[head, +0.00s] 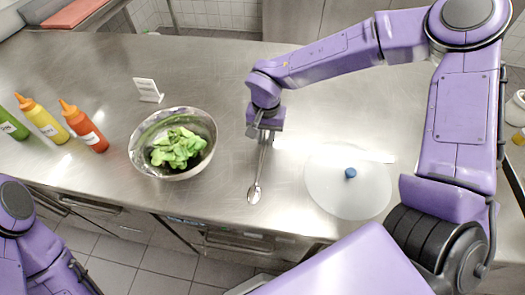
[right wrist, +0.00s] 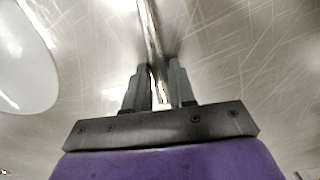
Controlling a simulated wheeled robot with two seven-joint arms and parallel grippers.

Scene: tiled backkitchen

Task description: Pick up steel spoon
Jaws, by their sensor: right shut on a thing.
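The steel spoon (head: 256,188) is long and shiny, with its bowl end toward the counter's front edge in the head view. My right gripper (head: 266,138) is at the spoon's far end, shut on its handle. In the right wrist view the handle (right wrist: 149,35) runs up between the two fingers of the right gripper (right wrist: 159,85). I cannot tell whether the spoon touches the counter. My left arm shows at the lower left of the head view, but its gripper is out of view.
A steel bowl (head: 139,160) with green leaves (head: 176,148) stands left of the spoon. A round white lid (head: 330,195) with a blue knob lies to the right. Several sauce bottles (head: 83,128) and a small white sign (head: 147,90) stand at left. The steel counter (head: 215,75) is clear behind.

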